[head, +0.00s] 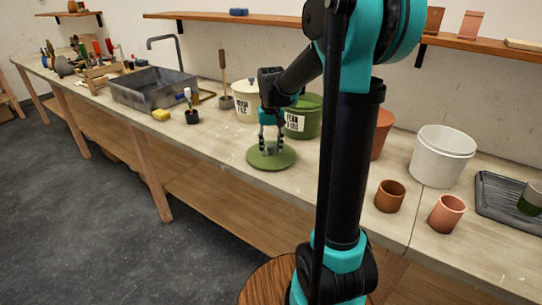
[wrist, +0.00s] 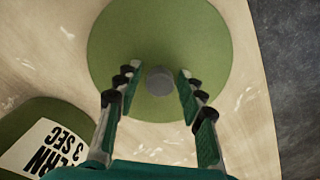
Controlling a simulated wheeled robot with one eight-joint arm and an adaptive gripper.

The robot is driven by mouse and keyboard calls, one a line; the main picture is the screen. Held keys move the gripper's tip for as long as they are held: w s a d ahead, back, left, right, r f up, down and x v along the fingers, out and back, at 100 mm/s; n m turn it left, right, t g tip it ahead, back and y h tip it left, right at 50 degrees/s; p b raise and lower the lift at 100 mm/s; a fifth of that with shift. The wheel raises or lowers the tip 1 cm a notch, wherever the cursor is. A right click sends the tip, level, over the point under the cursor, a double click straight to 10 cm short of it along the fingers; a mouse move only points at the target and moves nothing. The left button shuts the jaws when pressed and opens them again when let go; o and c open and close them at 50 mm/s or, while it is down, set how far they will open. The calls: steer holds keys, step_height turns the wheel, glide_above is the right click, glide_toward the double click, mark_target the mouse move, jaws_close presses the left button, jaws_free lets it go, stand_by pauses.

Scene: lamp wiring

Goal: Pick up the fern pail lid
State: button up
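The fern pail lid (head: 269,164) is a flat green disc lying on the bench near its front edge. My gripper (head: 271,147) is directly over the lid, pointing down. In the wrist view my gripper (wrist: 156,75) is open, with its fingers on either side of the knob and visible gaps to it. The green fern pail (head: 312,123) with a white label stands just behind; the pail (wrist: 35,112) also shows at lower left in the wrist view.
A cream pail (head: 245,101) stands beside the fern pail. A yellow sponge (head: 161,114), a brush in a dark holder (head: 192,116) and a sink (head: 150,90) are to the left. A white bucket (head: 442,158) and small pots (head: 390,197) are to the right.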

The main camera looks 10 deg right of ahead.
jaws_close()
steer(key=shift+r, duration=0.2)
